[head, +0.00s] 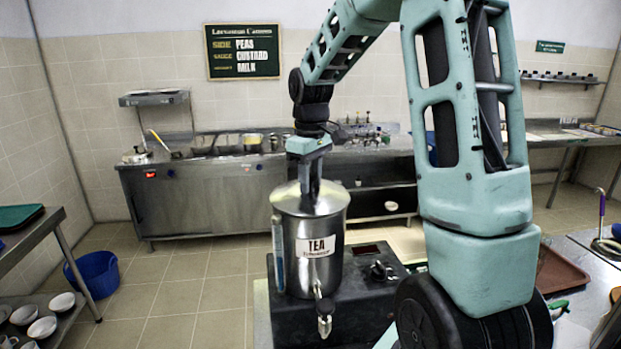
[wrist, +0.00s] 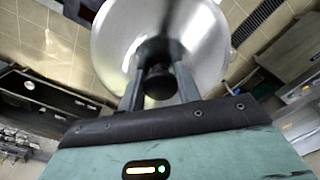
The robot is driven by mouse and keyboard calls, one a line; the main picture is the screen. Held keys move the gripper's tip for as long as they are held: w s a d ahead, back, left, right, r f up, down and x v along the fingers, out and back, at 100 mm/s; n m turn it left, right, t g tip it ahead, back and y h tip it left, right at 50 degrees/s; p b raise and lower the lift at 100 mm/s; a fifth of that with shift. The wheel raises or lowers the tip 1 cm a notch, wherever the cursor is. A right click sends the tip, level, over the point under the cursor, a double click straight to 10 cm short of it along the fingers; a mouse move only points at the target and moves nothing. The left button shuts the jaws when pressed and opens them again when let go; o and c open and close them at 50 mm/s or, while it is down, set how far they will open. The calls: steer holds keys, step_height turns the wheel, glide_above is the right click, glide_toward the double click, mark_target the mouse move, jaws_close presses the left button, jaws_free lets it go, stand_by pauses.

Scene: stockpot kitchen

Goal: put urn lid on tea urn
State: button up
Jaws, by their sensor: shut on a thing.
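The tea urn (head: 295,255) is a steel cylinder with a TEA label and a front tap. It stands upright on a black unit with knobs. The urn lid (head: 289,200) is a steel disc at the top of the urn; it looks level there, but I cannot tell whether it is fully seated. My gripper (head: 310,198) points down over the lid. In the wrist view my gripper (wrist: 158,85) is shut on the black knob of the urn lid (wrist: 200,30). The lid hides the urn's opening.
The black unit (head: 350,305) under the urn has a control panel at its right. A steel counter (head: 205,200) runs along the back wall. A blue tub (head: 98,275) stands on the floor at left. A brown tray (head: 562,272) lies at right.

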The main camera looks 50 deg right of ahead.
steer(key=o, duration=1.2)
step_height(320, 180, up, 18)
steer(key=b, duration=0.4)
steer(key=shift+f, duration=0.25)
